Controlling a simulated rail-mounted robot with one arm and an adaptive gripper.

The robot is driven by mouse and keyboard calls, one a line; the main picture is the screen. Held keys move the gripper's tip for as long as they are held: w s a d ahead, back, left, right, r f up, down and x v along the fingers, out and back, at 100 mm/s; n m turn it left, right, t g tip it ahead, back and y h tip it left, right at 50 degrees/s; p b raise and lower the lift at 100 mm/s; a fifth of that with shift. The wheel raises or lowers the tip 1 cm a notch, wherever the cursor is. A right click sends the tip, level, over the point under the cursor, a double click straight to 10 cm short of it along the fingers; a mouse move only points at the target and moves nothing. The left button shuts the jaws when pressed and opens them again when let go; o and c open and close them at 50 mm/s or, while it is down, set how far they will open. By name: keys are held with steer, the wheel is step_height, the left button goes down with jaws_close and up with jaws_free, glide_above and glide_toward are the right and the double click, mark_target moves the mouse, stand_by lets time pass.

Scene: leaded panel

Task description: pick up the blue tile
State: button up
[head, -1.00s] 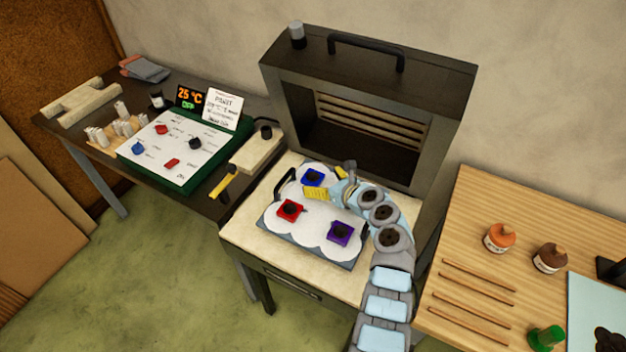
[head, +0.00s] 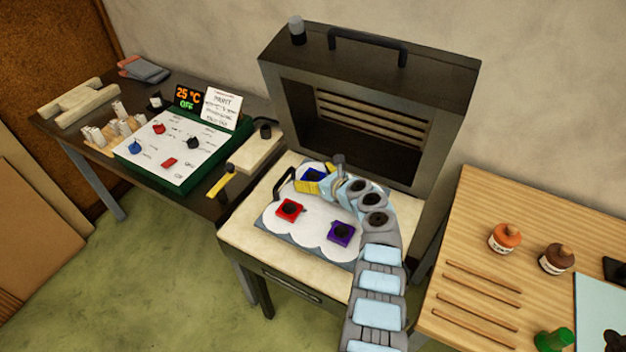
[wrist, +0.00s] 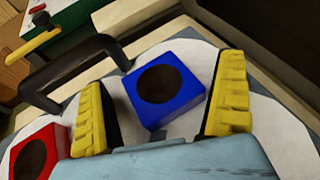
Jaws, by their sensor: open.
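The blue tile (head: 312,174) is a square blue block with a dark round top, lying on the white scalloped sheet of the tray (head: 273,226) at its far side. In the wrist view the blue tile (wrist: 166,88) shows between the two yellow fingers. My gripper (head: 314,180) is open around it; the wrist view shows the gripper (wrist: 170,105) with a finger on each side. The right finger looks very close to the tile, and a gap shows at the left. I cannot tell whether either finger touches it. The fingers hide part of the tile in the head view.
A red tile (head: 290,210) and a purple tile (head: 341,231) lie on the same tray. A black tray handle (head: 284,183) stands close to the blue tile. The open kiln (head: 365,110) rises behind. A control panel (head: 172,150) is at the left.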

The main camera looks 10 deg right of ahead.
mark_target(313, 177)
steer(key=c, duration=1.4)
step_height(313, 177, up, 3)
steer(key=shift+a+f+p, duration=0.1)
steer(key=shift+p, duration=0.8)
steer(key=shift+s+r+p, duration=0.3)
steer(key=shift+r+p, duration=0.15)
steer(key=shift+r, duration=0.3)
steer(key=s+a+r+p, duration=0.1)
steer(key=s+r+p, duration=0.1)
steer(key=s+r, duration=0.2)
steer(key=s+a+r+p, duration=0.1)
steer(key=s+r, duration=0.3)
steer(key=s, duration=0.5)
steer(key=shift+a+r+p, duration=0.15)
steer(key=shift+r+p, duration=0.2)
steer(key=shift+p, duration=0.2)
